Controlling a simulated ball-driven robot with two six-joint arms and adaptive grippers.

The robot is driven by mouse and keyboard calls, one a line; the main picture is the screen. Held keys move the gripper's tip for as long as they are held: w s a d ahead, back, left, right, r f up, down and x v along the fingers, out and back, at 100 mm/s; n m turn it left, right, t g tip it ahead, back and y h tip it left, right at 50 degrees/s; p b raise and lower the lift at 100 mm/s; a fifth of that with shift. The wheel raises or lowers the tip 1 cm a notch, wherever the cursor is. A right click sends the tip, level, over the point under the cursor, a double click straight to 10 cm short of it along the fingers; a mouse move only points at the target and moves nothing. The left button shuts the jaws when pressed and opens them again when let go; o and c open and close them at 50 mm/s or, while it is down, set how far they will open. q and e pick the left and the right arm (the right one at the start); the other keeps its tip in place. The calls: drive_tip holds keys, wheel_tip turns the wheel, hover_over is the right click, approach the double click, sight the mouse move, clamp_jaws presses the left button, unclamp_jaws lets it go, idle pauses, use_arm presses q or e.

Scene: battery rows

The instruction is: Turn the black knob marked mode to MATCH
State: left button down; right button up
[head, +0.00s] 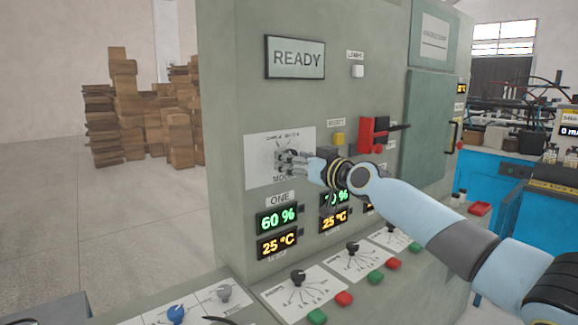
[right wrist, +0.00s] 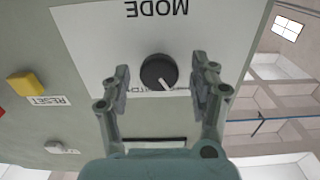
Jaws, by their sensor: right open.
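The black knob marked MODE (right wrist: 158,72) sits on a white plate (right wrist: 90,40) on the grey-green cabinet front. In the right wrist view, which is upside down, its white pointer line slants toward the lower right. The dial lettering beside it is partly covered and too small to read surely. My right gripper (right wrist: 160,90) is open, with one finger on each side of the knob and gaps between. In the head view my right gripper (head: 290,160) is at the plate (head: 256,145) and mostly hides the knob. My left gripper does not show.
A READY display (head: 295,57) is above the plate. A yellow button (head: 338,138) and a red switch with a black lever (head: 374,134) are to its right. Lit readouts (head: 277,219) are below. A sloped console with a black knob (head: 298,278) and coloured buttons is in front.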

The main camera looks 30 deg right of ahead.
drive_tip(key=shift+w, duration=0.95)
drive_tip(key=c, duration=1.2)
drive_tip(key=shift+m, duration=0.3)
drive_tip(key=m, duration=0.4)
drive_tip(key=shift+m, duration=0.3)
drive_tip(key=m, duration=0.6)
drive_tip(key=shift+m+p, duration=0.3)
drive_tip(key=shift+p, duration=0.05)
